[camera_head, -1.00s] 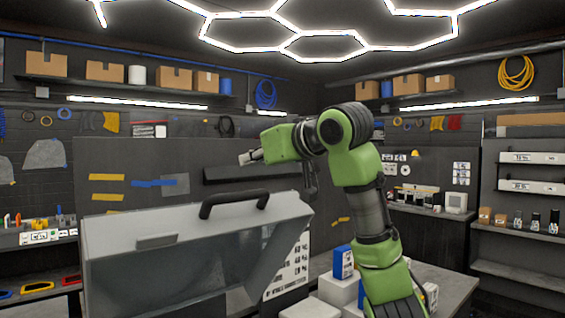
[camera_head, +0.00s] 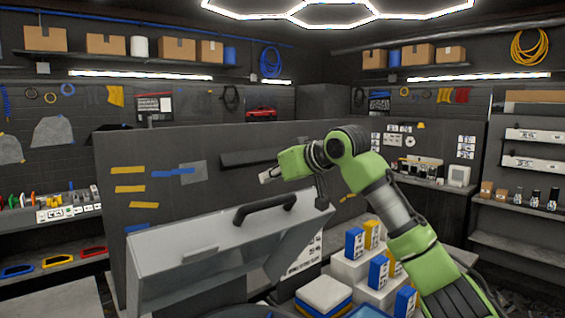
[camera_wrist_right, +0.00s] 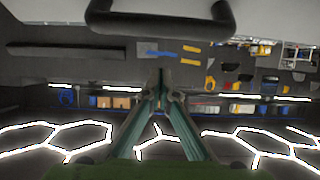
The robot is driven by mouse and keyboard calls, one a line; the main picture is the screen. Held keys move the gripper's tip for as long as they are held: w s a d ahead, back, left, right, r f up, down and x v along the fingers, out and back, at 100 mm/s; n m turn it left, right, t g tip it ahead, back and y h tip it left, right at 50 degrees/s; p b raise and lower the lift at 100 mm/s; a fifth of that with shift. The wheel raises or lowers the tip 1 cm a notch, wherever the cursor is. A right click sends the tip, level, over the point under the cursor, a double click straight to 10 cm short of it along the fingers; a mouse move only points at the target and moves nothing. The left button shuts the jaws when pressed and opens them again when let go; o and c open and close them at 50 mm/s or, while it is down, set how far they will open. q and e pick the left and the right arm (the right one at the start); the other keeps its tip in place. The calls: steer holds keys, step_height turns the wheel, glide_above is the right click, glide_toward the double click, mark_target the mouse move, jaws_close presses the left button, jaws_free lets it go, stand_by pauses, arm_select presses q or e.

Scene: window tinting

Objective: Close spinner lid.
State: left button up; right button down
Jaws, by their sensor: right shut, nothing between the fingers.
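The spinner lid (camera_head: 205,246) is a large grey hood at the lower left of the head view. It stands raised and tilted, with a black bar handle (camera_head: 265,208) on its top. My right gripper (camera_head: 265,178) is just above and behind the handle, apart from it. In the right wrist view the thin fingers (camera_wrist_right: 160,75) meet at the tips, shut and empty, and the black handle (camera_wrist_right: 160,28) crosses the top of the picture beyond them. The spinner's body below the lid is mostly cut off. My left gripper is not in view.
A dark panel (camera_head: 125,160) with yellow and blue tape strips stands behind the lid. White and blue-yellow boxes (camera_head: 352,268) sit on a table right of the lid, below my right arm. Shelves and counters line the walls.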

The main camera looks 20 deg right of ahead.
mark_target(270, 199)
step_height(270, 199, down, 3)
steer(key=shift+f+p, duration=0.2)
steer(key=shift+p, duration=0.85)
steer(key=shift+s+d+f, duration=0.2)
steer(key=shift+s, duration=0.1)
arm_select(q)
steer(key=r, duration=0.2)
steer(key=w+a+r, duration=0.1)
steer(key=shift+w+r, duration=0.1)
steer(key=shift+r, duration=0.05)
arm_select(e)
steer(key=shift+w+a+f, duration=0.1)
steer(key=shift+w+a, duration=0.05)
steer(key=shift+a, duration=0.1)
